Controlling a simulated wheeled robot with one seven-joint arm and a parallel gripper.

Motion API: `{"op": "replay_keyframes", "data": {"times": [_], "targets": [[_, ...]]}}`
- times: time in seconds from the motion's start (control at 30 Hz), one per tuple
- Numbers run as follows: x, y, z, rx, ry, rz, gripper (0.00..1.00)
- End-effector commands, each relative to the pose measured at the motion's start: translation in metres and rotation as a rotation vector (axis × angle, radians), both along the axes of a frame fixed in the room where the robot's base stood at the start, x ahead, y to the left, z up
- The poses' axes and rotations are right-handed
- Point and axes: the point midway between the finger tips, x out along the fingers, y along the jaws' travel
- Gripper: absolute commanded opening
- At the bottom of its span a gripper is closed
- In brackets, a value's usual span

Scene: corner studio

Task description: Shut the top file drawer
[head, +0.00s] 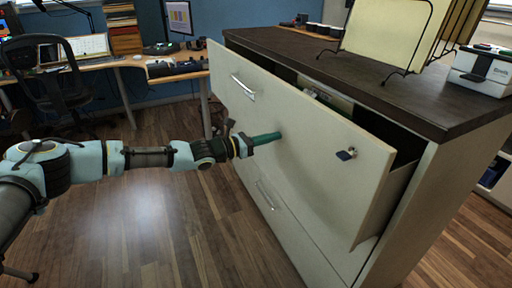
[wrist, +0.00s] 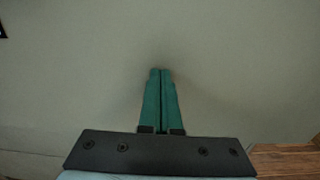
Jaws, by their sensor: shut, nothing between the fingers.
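The top file drawer (head: 300,150) is cream-white with a metal bar handle (head: 243,87) at its left and a lock with a key (head: 347,154) at its right. It stands pulled out from the cabinet, with a dark gap behind its front. My gripper (head: 278,135) is shut and empty, its green fingertips at the middle of the drawer front, between handle and lock. In the wrist view the closed fingers (wrist: 161,75) point at the plain drawer front (wrist: 80,70), touching it or very close; I cannot tell which.
The cabinet's dark top (head: 400,95) carries a wire file rack (head: 390,35) and a white box-like device (head: 483,68). The lower drawer (head: 290,230) looks shut. A desk (head: 130,64) and an office chair (head: 55,90) stand at the back left. The wooden floor in front is clear.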

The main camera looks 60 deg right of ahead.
Motion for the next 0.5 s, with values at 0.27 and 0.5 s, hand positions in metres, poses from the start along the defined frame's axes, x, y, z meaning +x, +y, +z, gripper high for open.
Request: {"op": "replay_keyframes", "data": {"times": [0.27,0.5], "targets": [[-0.033,-0.043,-0.004,-0.003,-0.002,-0.003,0.0],[-0.052,-0.071,-0.003,-0.002,-0.001,-0.001,0.0]]}}
